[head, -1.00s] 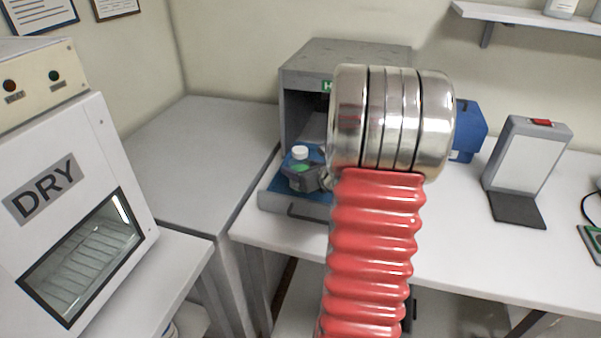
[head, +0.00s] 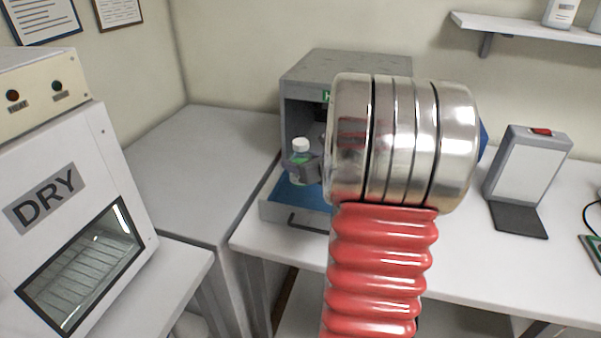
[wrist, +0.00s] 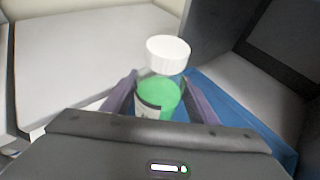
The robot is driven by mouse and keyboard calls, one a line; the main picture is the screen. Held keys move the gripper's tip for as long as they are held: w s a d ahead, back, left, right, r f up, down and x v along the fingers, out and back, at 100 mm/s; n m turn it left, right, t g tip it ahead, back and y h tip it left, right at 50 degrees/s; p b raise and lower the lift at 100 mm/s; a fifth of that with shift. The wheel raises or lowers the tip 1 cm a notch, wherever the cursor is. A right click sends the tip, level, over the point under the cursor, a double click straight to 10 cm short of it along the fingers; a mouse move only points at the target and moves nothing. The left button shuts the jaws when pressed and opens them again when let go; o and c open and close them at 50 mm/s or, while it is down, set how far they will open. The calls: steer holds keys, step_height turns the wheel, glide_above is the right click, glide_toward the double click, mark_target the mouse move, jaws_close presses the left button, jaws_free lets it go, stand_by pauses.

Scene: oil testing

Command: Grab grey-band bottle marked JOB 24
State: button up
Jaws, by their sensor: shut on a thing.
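A small bottle (head: 300,147) with a white cap and green contents is between the jaws of my gripper (head: 304,166), held upright above the blue-lined open drawer. In the wrist view the bottle (wrist: 158,95) stands between both fingers, and my gripper (wrist: 160,100) is shut on it. A label with a dark edge shows on its left side, but no job number or grey band can be read. My arm hides part of the cabinet behind.
A grey cabinet (head: 345,66) stands on the white bench with its blue-lined drawer (head: 293,212) pulled out at the front. A white DRY oven (head: 75,215) is at the left. A grey stand with a white panel (head: 526,165) is at the right. The grey side counter (head: 180,165) is clear.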

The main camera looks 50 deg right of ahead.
mark_target(305, 149)
steer(key=shift+r, duration=2.2)
